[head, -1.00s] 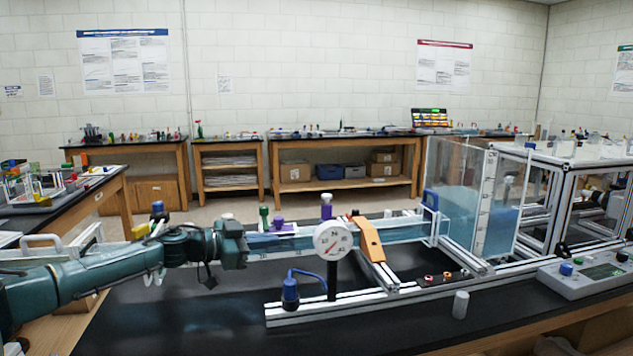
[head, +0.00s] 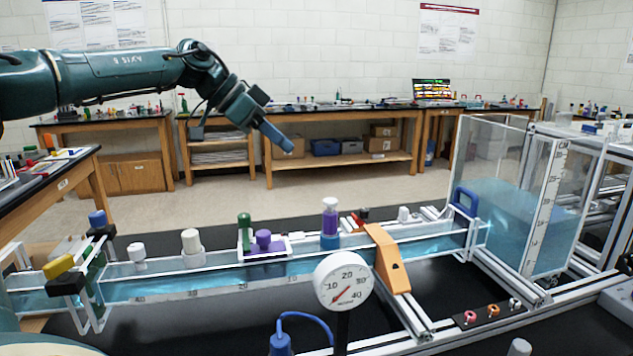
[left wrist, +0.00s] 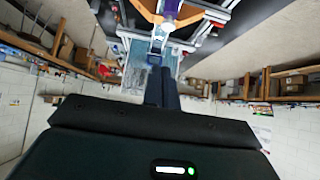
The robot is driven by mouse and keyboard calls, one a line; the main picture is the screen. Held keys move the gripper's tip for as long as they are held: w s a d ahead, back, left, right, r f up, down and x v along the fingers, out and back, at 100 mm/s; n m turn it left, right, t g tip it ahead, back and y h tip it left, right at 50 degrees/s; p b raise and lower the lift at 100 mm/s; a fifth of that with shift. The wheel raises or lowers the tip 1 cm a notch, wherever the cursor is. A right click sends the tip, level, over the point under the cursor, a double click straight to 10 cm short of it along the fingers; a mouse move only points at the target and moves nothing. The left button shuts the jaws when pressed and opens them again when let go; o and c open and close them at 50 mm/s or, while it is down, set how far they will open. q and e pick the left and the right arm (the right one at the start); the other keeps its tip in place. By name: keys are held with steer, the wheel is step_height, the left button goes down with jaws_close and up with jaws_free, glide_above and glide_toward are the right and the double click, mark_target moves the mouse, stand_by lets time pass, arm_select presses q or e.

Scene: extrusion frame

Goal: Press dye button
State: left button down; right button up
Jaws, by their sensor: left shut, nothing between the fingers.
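A dye injector with a purple body and pale cap (head: 330,215) stands upright in a blue collar on the flume channel. I cannot tell for certain which part is the dye button. My left gripper (head: 288,147) is shut and empty, in the air above the channel, pointing down and right. It touches nothing. Its closed blue fingers (left wrist: 161,88) also show in the left wrist view, with the purple part (left wrist: 171,8) near the top edge. My right gripper is out of view.
The clear channel (head: 200,282) runs to a water tank (head: 510,220) on the right. A dial gauge (head: 343,281) and an orange bracket (head: 388,258) stand in front of it. White-capped fittings (head: 192,243) rise from the channel. The air above it is mostly free.

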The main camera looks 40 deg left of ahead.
arm_select(q)
steer(key=p, duration=0.2)
glide_toward(332, 202)
steer(key=w+d+r+x, duration=0.1)
steer(key=x, duration=0.4)
steer(key=shift+s+a+f, duration=0.25)
steer(key=shift+s+f, duration=0.05)
steer(key=shift+f, duration=0.45)
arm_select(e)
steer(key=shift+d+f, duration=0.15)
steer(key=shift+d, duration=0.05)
